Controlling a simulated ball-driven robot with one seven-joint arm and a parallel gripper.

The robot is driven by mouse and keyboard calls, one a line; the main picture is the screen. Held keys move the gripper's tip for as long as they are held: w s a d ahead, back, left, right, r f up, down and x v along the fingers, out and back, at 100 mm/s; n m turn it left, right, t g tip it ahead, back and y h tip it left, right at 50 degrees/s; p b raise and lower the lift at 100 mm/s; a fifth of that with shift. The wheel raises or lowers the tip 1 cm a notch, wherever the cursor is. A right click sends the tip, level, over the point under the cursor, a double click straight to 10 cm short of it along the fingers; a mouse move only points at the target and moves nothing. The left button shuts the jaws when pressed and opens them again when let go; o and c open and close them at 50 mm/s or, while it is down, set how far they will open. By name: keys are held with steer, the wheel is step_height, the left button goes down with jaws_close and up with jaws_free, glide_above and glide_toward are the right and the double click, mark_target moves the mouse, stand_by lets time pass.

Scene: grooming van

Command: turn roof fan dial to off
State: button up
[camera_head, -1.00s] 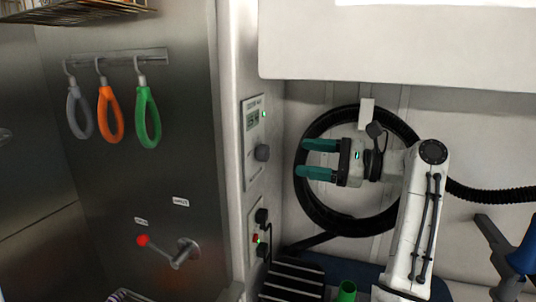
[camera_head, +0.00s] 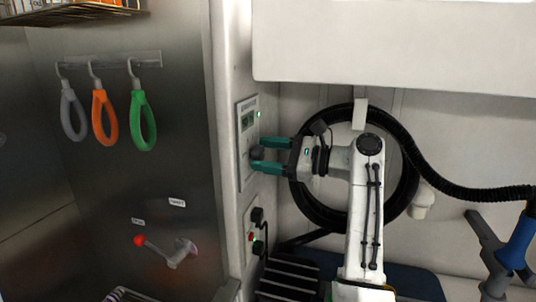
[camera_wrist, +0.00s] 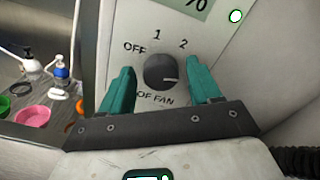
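The roof fan dial (camera_wrist: 158,72) is a round dark knob on a pale panel (camera_wrist: 120,20), with "OFF", "1" and "2" printed around its top and "OF FAN" readable below. A light mark on the knob points to the right, away from OFF. My gripper (camera_wrist: 160,66) is open, with one teal finger on each side of the dial and gaps visible between. In the head view my gripper (camera_head: 260,154) reaches left to the wall panel, and its fingers partly hide the dial (camera_head: 257,153).
A display and a green light (camera_head: 258,114) sit above the dial. A socket panel (camera_head: 253,232) with plugs is below. A black hose coil (camera_head: 330,112) hangs behind my arm. Grooming loops (camera_head: 142,120) hang at left. Bottles and bowls (camera_wrist: 35,115) show left in the wrist view.

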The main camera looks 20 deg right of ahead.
steer(key=c, duration=0.9)
steer(key=shift+o, duration=0.2)
